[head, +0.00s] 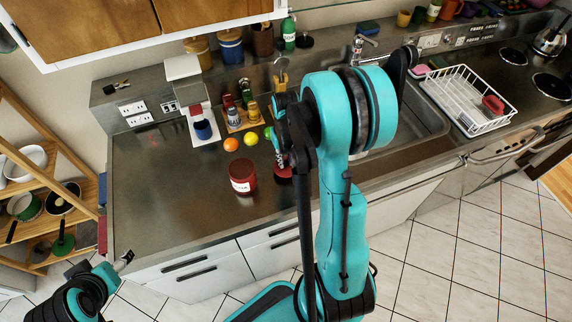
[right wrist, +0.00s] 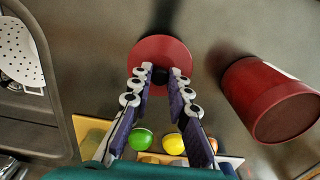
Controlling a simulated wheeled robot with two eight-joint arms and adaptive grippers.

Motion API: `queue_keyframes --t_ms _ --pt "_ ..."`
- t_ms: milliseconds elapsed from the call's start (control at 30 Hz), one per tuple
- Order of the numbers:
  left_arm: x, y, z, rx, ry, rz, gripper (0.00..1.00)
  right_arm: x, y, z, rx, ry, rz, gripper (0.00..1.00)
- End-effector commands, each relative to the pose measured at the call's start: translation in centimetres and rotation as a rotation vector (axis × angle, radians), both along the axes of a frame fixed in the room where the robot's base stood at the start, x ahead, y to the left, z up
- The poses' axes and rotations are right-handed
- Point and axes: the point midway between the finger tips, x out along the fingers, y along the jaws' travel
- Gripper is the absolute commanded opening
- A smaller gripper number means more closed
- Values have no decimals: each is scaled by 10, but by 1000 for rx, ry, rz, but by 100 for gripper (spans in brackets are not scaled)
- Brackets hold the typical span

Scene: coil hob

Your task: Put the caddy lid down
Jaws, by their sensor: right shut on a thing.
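The caddy lid (right wrist: 160,57) is a round red disc with a dark knob, seen in the right wrist view. My right gripper (right wrist: 160,78) is shut on its knob. In the head view the lid (head: 284,176) shows low over the counter, partly hidden behind my right arm; I cannot tell whether it touches the surface. My right gripper (head: 281,153) is also mostly hidden there. The red caddy (head: 242,177) with a pale label stands upright on the counter, left of the lid. It also shows in the right wrist view (right wrist: 270,98), beside the lid. My left gripper (head: 124,260) is low at the left, by the counter's front corner.
An orange (head: 231,145), a yellow fruit (head: 251,139) and a green fruit lie behind the caddy. A wooden tray with jars (head: 240,118) and a coffee machine (head: 201,127) stand further back. The sink and a white dish rack (head: 468,98) are right. The counter's front left is clear.

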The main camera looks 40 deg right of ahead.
Motion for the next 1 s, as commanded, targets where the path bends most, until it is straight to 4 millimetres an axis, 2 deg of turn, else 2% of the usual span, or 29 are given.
queue_keyframes --t_ms 100,167,533,567,633,1000 --pt "0 0 -7 0 0 0 66 0 0 -21 0 0 0 0" --pt "0 0 -8 0 0 0 66 0 0 -27 0 0 0 0" --pt "0 0 -12 0 0 0 66 0 0 -31 0 0 0 0" --pt "0 0 -12 0 0 0 66 0 0 -31 0 0 0 20" --pt "0 0 -11 0 0 0 66 0 0 -30 0 0 0 38" --pt "0 0 -7 0 0 0 66 0 0 -26 0 0 0 38"
